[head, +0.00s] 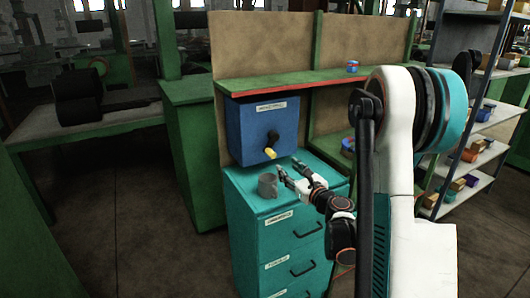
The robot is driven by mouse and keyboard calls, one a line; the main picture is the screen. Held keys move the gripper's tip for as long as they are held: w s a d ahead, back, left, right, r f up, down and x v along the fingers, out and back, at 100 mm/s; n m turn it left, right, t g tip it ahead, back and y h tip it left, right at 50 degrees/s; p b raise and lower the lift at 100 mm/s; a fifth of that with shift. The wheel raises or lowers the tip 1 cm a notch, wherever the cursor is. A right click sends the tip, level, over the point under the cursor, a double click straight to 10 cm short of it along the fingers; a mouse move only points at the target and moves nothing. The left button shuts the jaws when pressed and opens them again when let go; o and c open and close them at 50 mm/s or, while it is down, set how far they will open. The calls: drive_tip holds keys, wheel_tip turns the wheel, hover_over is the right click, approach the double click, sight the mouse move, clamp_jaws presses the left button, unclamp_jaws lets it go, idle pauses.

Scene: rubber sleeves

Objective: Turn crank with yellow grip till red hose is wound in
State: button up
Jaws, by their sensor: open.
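A blue box (249,128) with a pale label stands on the teal drawer cabinet. A black crank (273,138) is on its front, with the yellow grip (270,153) pointing down and toward the viewer. My gripper (289,170) is open and empty, a little to the right of and below the yellow grip, apart from it in the picture. I cannot make out a red hose; only a thin red strip along the shelf edge shows above the box.
A grey mug (267,185) stands on the teal cabinet (272,238), left of my gripper and below the crank. A green shelf (300,80) runs above the box. A blue and red item (352,66) sits on that shelf. Open floor lies at the left front.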

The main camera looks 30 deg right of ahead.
sight(274, 156)
drive_tip(key=w+b, duration=0.2)
drive_tip(key=w, duration=1.1)
drive_tip(key=shift+a, duration=0.2)
drive_tip(key=shift+c, duration=0.5)
clamp_jaws()
